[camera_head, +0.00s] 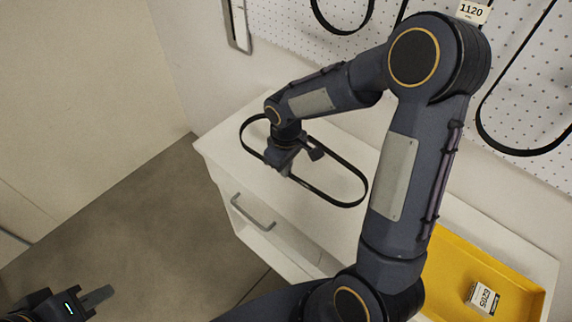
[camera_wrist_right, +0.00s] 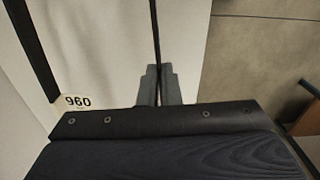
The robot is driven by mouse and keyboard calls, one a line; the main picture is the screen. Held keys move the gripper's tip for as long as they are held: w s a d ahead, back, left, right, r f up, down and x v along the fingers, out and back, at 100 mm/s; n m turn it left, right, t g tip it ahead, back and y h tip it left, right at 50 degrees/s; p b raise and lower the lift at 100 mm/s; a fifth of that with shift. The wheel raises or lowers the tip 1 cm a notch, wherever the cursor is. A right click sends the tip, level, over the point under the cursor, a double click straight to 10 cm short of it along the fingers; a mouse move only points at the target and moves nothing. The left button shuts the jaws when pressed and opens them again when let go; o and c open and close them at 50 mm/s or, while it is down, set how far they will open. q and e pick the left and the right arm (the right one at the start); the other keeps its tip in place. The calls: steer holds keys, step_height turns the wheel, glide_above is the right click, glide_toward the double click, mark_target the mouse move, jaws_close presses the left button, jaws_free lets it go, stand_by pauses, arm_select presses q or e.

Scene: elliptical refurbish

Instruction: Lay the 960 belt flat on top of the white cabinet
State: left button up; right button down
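The 960 belt (camera_head: 342,205) is a thin black oval loop, spread out over the white cabinet (camera_head: 222,150) top. Whether it rests on the top or hangs just above it, I cannot tell. My right gripper (camera_head: 298,158) points down over the cabinet top, shut on one side of the belt. In the right wrist view the belt (camera_wrist_right: 156,35) runs between the fingers (camera_wrist_right: 160,88), and a 960 tag (camera_wrist_right: 77,101) shows to their left. My left gripper (camera_head: 98,297) is at the lower left, away from the cabinet; its opening is unclear.
A yellow tray (camera_head: 440,270) holding a small box (camera_head: 483,297) marked 6205 sits on the right part of the cabinet. Other belts hang on the pegboard behind (camera_head: 280,25), near a 1120 tag (camera_head: 472,12). A drawer handle (camera_head: 253,212) faces the grey floor.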

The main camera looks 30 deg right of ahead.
mark_target(286, 189)
steer(key=shift+f+b, duration=2.45)
steer(key=shift+f, duration=0.85)
steer(key=c, duration=1.6)
jaws_free()
steer(key=shift+o, duration=0.2)
steer(key=shift+r, duration=0.15)
